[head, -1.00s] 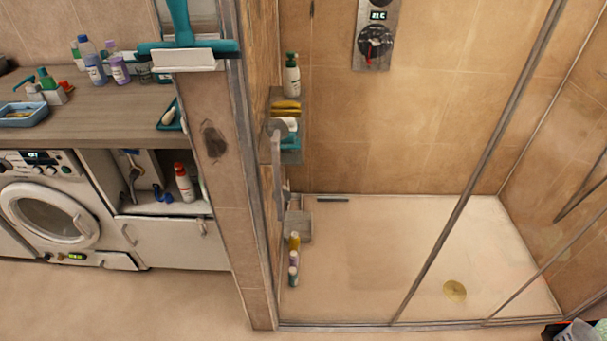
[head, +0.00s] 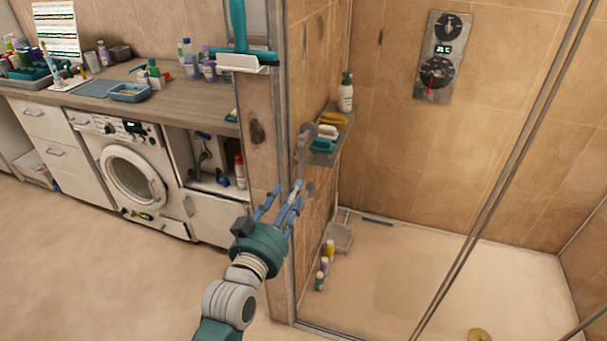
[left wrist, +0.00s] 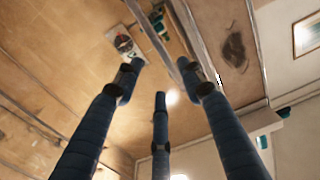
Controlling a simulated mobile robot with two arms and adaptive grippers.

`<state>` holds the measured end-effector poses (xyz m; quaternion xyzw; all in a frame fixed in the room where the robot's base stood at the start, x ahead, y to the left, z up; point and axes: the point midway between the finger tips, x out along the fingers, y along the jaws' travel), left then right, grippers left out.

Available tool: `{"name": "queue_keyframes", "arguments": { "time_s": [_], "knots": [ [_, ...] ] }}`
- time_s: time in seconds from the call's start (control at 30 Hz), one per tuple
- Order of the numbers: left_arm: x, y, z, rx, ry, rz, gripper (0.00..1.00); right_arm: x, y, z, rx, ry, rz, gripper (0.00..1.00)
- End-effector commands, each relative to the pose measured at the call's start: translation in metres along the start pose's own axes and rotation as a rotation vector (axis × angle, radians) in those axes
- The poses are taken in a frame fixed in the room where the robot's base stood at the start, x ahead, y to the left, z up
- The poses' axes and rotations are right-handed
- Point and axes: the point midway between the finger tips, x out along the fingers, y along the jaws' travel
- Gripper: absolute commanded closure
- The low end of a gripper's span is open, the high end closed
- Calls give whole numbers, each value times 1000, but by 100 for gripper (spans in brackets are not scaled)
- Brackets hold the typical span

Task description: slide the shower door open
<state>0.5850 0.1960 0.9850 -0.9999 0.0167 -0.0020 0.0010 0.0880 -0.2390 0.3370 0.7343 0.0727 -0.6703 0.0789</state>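The shower's clear glass front shows by its thin metal edges, including a slanting upright (head: 498,180). I cannot tell how the panes overlap. A grey vertical handle (head: 304,148) stands near the left post of the enclosure. My left gripper (head: 287,192) reaches up in front of this post, its fingers just below the handle and partly covering its lower end. Its several blue fingers are spread and empty, also in the left wrist view (left wrist: 160,76). I cannot tell whether any finger touches the handle. My right gripper is not in view.
A tiled pillar (head: 263,140) with a teal squeegee (head: 240,40) adjoins the shower. A washing machine (head: 132,175) and counter (head: 185,97) stand left. Inside are a shelf (head: 325,157) and several bottles (head: 324,268) near the left wall. The floor at left is clear.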

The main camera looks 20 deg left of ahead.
Motion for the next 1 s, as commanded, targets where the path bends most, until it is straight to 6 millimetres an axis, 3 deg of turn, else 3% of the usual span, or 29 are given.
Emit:
{"name": "queue_keyframes", "arguments": {
  "time_s": [0.23,0.5,0.7,1.0],
  "knots": [
    [40,0,-2,-1,1,0,60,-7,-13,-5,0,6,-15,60],
    [87,0,0,0,-1,1,60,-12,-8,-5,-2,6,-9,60],
    [102,0,1,-1,-1,0,60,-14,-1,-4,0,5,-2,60],
    [104,0,1,-1,-2,0,60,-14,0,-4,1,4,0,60]
  ]
}}
